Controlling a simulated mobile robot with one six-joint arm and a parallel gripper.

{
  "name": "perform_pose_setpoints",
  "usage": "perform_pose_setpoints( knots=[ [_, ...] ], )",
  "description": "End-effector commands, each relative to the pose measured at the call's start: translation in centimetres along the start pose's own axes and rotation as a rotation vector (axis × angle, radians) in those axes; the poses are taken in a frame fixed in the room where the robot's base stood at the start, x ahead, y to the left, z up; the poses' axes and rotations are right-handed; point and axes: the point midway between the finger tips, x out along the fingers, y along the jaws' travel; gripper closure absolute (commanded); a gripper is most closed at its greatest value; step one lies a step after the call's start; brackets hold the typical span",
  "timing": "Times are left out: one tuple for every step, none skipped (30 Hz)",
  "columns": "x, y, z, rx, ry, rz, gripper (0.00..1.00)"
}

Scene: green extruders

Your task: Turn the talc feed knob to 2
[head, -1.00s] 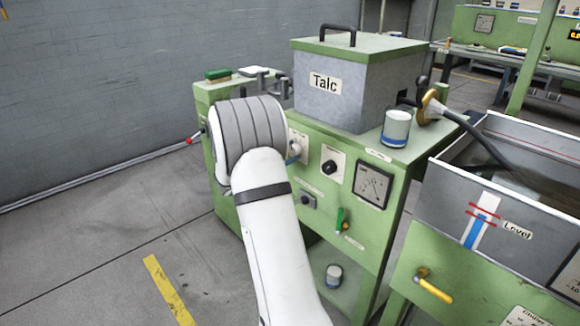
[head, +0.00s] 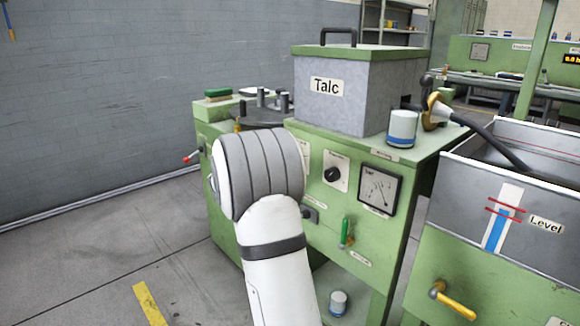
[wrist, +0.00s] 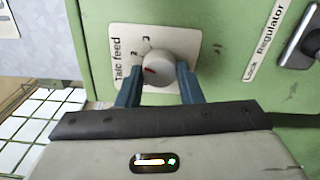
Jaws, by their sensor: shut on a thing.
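The talc feed knob (wrist: 158,67) is a round grey knob with a red mark, on a white plate (wrist: 120,85) lettered "Talc feed". In the wrist view the numbers 2 and 3 show at its upper left. The red mark lies left of the knob's middle; the exact number it points to is hard to tell. My gripper (wrist: 159,76) has its two blue fingers on either side of the knob, shut on it. In the head view my arm hides the knob and gripper; only an edge of the plate (head: 304,152) shows.
To the right are another black knob (head: 332,174), a dial gauge (head: 378,190) and a green handle (head: 345,232). The grey Talc hopper (head: 345,95) stands above, with a blue-and-white can (head: 402,128) beside it. The floor at left is clear.

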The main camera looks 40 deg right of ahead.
Motion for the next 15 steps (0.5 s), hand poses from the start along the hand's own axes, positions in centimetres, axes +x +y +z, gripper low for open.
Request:
perform_pose_setpoints(
  knots=[
    [-0.14,-0.35,-0.08,-0.001,0.002,-0.005,0.9],
    [-0.14,-0.34,-0.08,-0.001,0.002,-0.005,0.9],
    [-0.14,-0.33,-0.07,0.0,0.001,-0.005,0.9],
    [-0.14,-0.33,-0.07,0.0,0.001,-0.005,0.9],
    [-0.13,-0.33,-0.07,-0.001,0.001,-0.005,0.9],
    [-0.13,-0.33,-0.07,-0.001,0.001,-0.005,0.9],
    [-0.13,-0.33,-0.07,-0.001,0.001,-0.005,0.9],
    [-0.13,-0.34,-0.07,-0.001,0.001,-0.005,0.9],
    [-0.13,-0.35,-0.06,-0.002,0.001,-0.005,0.9],
    [-0.13,-0.35,-0.07,-0.002,0.001,-0.005,0.9],
    [-0.12,-0.35,-0.06,-0.002,0.001,-0.005,0.9],
    [-0.12,-0.36,-0.06,-0.002,0.001,-0.006,0.64],
    [-0.12,-0.34,-0.06,-0.002,0.001,-0.005,0.61],
    [-0.11,-0.33,-0.06,-0.002,0.001,-0.005,0.59],
    [-0.09,-0.3,-0.05,-0.001,0.001,-0.004,0.55]
  ],
)
